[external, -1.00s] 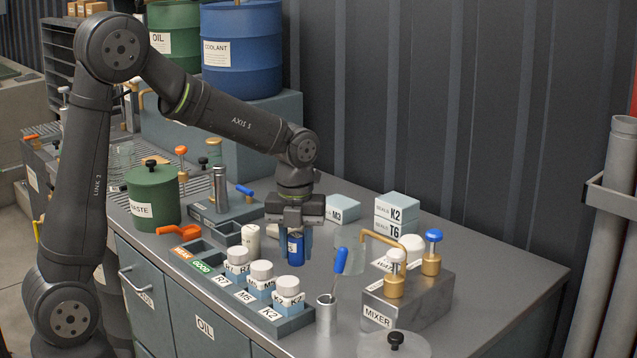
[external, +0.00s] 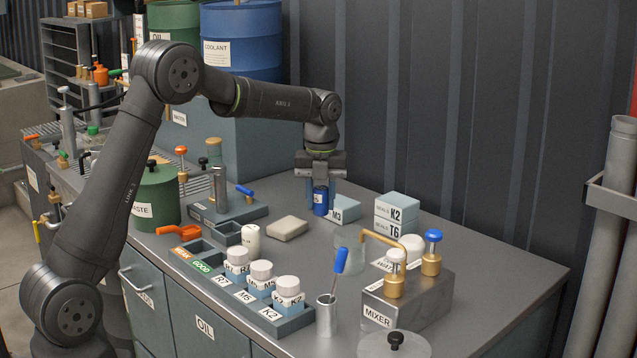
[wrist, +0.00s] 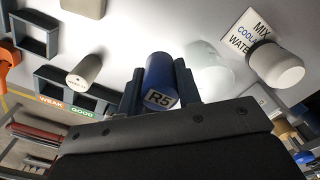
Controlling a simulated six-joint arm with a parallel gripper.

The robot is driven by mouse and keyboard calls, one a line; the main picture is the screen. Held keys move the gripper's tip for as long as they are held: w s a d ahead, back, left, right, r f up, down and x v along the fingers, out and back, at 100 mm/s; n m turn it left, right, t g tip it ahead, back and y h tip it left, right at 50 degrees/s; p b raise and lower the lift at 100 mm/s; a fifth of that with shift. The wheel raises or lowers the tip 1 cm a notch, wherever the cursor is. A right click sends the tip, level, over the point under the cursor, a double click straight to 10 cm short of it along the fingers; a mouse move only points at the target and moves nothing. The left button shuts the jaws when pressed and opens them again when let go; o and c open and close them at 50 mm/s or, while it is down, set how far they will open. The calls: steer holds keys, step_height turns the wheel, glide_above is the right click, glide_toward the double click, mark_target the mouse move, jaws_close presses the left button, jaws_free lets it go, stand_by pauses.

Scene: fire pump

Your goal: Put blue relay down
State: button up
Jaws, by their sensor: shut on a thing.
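The blue relay (external: 320,201) is a small blue cylinder. In the wrist view the blue relay (wrist: 161,78) carries a white label reading R5. My gripper (external: 319,187) is shut on it, with a finger on each side, and holds it upright at the back of the grey bench, just left of the M3 box. Whether its bottom touches the bench top cannot be told.
The pale blue M3 box (external: 344,209) is close on the right, with the stacked K2 and T6 boxes (external: 397,213) beyond. A beige block (external: 287,228), a white cylinder (external: 251,239) and a clear beaker (external: 349,253) stand nearer. Bare bench lies left of the relay.

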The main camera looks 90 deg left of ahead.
steer(key=a+f, duration=0.1)
steer(key=f, duration=0.2)
steer(key=a+f, duration=0.1)
steer(key=f, duration=0.3)
steer(key=a+f, duration=0.1)
steer(key=f, duration=0.2)
steer(key=shift+s+f, duration=0.2)
steer(key=shift+s, duration=0.1)
steer(key=o, duration=1)
steer(key=shift+f, duration=0.15)
step_height(320, 180, up, 12)
steer(key=shift+r, duration=0.2)
